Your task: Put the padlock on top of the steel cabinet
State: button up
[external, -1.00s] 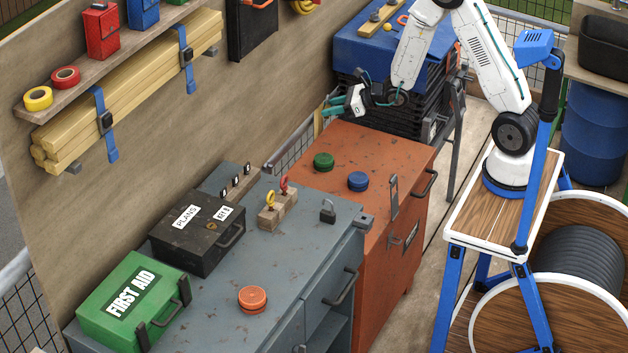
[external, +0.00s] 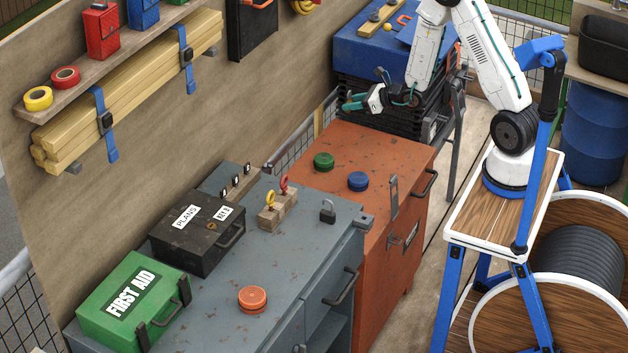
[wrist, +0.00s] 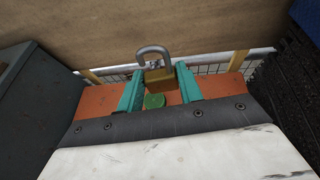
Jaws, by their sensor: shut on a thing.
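My gripper (external: 348,103) is high above the back of the rusty orange cabinet (external: 375,140). In the wrist view its teal fingers (wrist: 160,72) are shut on a brass padlock (wrist: 160,78) with a grey shackle. The held padlock cannot be made out clearly in the external view. A grey-blue metal cabinet (external: 310,240) stands to the left of the orange one. A second, dark grey padlock (external: 327,211) stands on its top near the right edge. Which cabinet is the steel one is not labelled.
On the orange cabinet are a green round tin (external: 323,161) and a blue one (external: 358,181). The grey-blue top holds a key block (external: 277,212), a black box (external: 197,240), a first aid box (external: 133,302) and an orange tin (external: 252,299). Its front middle is clear.

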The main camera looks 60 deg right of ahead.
jog(key=shift+m+h, duration=0.4)
jog(key=shift+m, duration=0.1)
jog(key=s+d+f, duration=0.2)
jog(key=s+f, duration=0.3)
jog(key=s+d+f, duration=0.3)
jog(key=s+f, duration=0.2)
jog(key=f, duration=0.1)
jog(key=s+d+f, duration=0.3)
jog(key=s+f, duration=0.2)
jog(key=shift+d+f, duration=0.1)
jog(key=shift+f, duration=0.15)
jog(key=shift+s+a+r+n+y, duration=0.3)
jog(key=shift+s+a+n, duration=0.15)
jog(key=shift+a, duration=0.2)
jog(key=shift+w+r, duration=0.1)
jog(key=shift+r, duration=0.35)
send_over(368, 144)
jog(key=shift+s+a+f, duration=0.15)
jog(key=shift+s+f, duration=0.15)
jog(key=shift+f, duration=0.4)
jog(key=shift+w+f, duration=0.2)
jog(key=shift+f, duration=0.6)
jog(key=shift+w+f, duration=0.2)
jog(key=shift+f, duration=0.6)
jog(key=shift+f, duration=0.1)
